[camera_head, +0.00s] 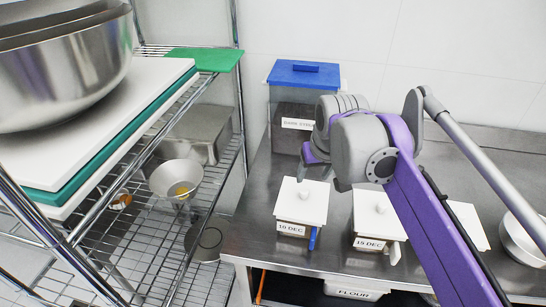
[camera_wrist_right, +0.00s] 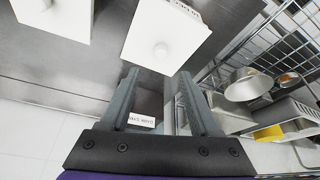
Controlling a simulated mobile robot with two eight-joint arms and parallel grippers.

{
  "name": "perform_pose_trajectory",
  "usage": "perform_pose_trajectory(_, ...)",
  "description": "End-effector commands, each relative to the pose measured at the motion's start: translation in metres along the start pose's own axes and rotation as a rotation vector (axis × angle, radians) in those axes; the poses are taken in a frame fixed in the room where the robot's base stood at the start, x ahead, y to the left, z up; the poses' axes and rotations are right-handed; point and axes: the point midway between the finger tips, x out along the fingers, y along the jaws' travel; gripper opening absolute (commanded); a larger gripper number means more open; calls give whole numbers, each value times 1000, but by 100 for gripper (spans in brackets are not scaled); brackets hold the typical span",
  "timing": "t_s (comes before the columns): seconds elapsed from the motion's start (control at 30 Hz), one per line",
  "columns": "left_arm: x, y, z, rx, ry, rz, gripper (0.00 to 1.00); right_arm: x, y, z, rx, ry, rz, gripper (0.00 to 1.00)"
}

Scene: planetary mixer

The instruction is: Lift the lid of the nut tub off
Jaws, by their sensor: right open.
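The left tub (camera_head: 299,203) has a date label that seems to read 10 DEC. The right tub (camera_head: 378,218) reads 15 DEC. No label I can read says nuts, so I cannot tell which is the nut tub. My right gripper (camera_head: 314,160) is above and just behind the left tub, partly hidden by its own wrist. In the right wrist view, its open, empty fingers (camera_wrist_right: 158,76) point towards the left tub's lid (camera_wrist_right: 165,35), apart from its knob. My left gripper is not in view.
A blue-lidded bin (camera_head: 302,77) stands at the back of the counter (camera_head: 262,222). A wire shelf rack (camera_head: 150,195) with bowls and boards is close on the left. A metal bowl (camera_head: 522,240) is at the right. A FLOUR bin (camera_head: 352,291) sits below.

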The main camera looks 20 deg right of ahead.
Motion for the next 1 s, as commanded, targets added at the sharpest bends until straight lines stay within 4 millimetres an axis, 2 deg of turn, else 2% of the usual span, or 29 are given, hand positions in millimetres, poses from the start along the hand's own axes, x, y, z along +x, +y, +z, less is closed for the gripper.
perform_pose_trajectory(0.13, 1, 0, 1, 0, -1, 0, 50, 2, 2, -3, 4, -2, 2, 63)
perform_pose_trajectory(0.23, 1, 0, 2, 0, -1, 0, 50, 12, 2, -3, 3, -2, 2, 63)
perform_pose_trajectory(0.7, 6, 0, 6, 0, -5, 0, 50, 91, 2, -3, 2, -2, 2, 63)
perform_pose_trajectory(0.83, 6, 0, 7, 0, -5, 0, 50, 102, 2, -3, 2, -2, 2, 63)
perform_pose_trajectory(1.0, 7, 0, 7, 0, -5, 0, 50, 106, 2, -3, 2, -2, 2, 63)
